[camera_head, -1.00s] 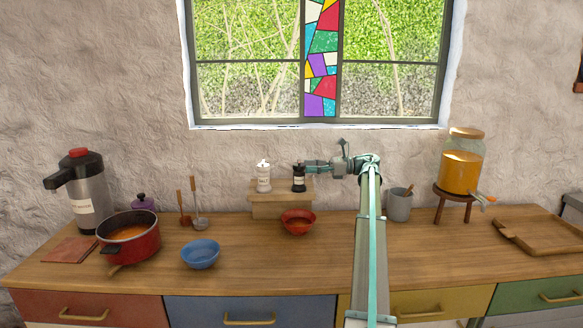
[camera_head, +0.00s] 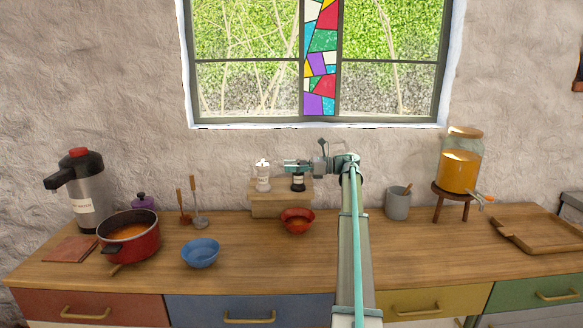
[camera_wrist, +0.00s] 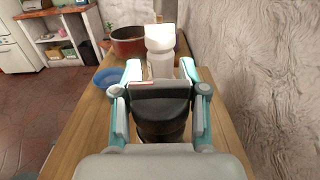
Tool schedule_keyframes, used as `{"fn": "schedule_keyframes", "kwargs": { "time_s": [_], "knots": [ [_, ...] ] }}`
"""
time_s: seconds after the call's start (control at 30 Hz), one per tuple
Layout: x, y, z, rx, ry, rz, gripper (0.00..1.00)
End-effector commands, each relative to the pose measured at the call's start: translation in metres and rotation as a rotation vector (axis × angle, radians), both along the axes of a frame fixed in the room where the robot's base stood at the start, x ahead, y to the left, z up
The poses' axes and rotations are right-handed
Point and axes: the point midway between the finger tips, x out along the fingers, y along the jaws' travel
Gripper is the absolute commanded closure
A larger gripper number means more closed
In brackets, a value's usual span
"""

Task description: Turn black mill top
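The black mill (camera_head: 298,184) stands upright on a small wooden riser at the back of the counter. My gripper (camera_head: 292,166) reaches in level from the right at the height of the mill's top and hides that top in the head view. In the wrist view the mill's dark top (camera_wrist: 162,108) sits between the two fingers of my gripper (camera_wrist: 160,78), one on each side. The fingers are spread, and narrow gaps seem to show beside the mill. Contact with it is not clear.
A white mill (camera_head: 263,178) stands just left of the black one on the wooden riser (camera_head: 281,210), beyond my fingertips in the wrist view (camera_wrist: 160,50). A red bowl (camera_head: 298,222) sits in front. The wall is close behind. A grey cup (camera_head: 398,205) stands to the right.

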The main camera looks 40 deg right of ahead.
Motion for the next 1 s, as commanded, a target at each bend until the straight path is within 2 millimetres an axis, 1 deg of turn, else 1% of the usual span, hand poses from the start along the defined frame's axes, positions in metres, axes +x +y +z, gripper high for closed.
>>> {"fn": "schedule_keyframes", "kwargs": {
  "time_s": [0.03, 0.1, 0.27, 0.67, 1.0],
  "knots": [
    [-0.0001, -0.0002, 0.0, 0.0, 0.0, 0.0, 0.81],
    [-0.0001, -0.0002, 0.0001, 0.0, 0.0, 0.0, 0.93],
    [-0.0002, -0.0003, 0.0001, 0.0, 0.0, 0.0, 1.0],
    [-0.001, -0.0005, -0.0014, -0.001, 0.001, -0.012, 1.0],
    [0.0002, -0.001, -0.0036, -0.001, 0.002, -0.121, 1.0]
  ]
}}
